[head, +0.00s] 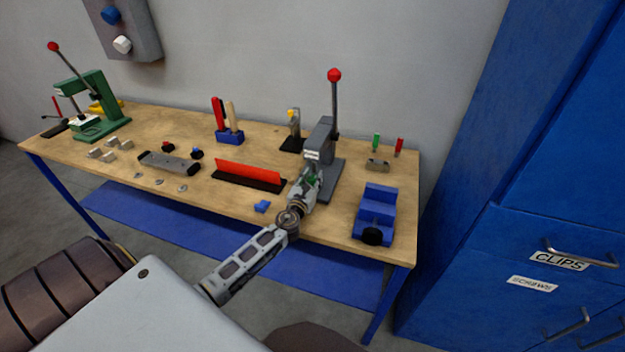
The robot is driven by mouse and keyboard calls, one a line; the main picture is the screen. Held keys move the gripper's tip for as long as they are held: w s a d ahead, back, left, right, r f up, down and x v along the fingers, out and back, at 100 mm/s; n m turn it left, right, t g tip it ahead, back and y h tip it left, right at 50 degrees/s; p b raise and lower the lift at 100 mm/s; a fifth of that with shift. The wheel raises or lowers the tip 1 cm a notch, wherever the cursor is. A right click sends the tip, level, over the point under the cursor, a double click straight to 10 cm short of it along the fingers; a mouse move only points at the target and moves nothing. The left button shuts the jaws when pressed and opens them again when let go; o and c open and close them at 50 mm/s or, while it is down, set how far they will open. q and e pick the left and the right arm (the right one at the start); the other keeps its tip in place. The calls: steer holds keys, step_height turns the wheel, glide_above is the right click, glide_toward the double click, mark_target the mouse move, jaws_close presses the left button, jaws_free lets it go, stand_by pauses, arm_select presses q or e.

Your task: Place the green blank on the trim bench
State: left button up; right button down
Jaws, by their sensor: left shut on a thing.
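My left gripper (310,182) reaches over the front of the wooden-topped bench (335,222), close in front of the grey lever press. It is shut on a small green piece, the green blank (311,178), which is mostly hidden by the fingers. Whether the blank touches the press or the bench top is too small to tell. No label marks the trim bench; the wooden-topped bench is the only bench in view. My right gripper is out of view.
The grey press (320,140) has a red-knobbed lever. A small blue piece (262,206) and a red strip on a black base (248,176) lie left of my gripper. A blue vehicle-like block (375,212) stands right.

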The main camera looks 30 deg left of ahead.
mark_target(311, 181)
arm_select(q)
steer(key=shift+f, duration=0.2)
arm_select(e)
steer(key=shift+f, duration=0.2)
arm_select(q)
steer(key=o, duration=0.9)
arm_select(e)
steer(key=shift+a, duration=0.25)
arm_select(q)
steer(key=shift+o, duration=0.2)
steer(key=shift+b+v, duration=0.45)
steer(key=shift+v, duration=1.65)
steer(key=shift+b+v, duration=0.65)
steer(key=shift+v, duration=3.75)
steer(key=shift+s+a+r, duration=0.1)
steer(key=shift+s, duration=0.35)
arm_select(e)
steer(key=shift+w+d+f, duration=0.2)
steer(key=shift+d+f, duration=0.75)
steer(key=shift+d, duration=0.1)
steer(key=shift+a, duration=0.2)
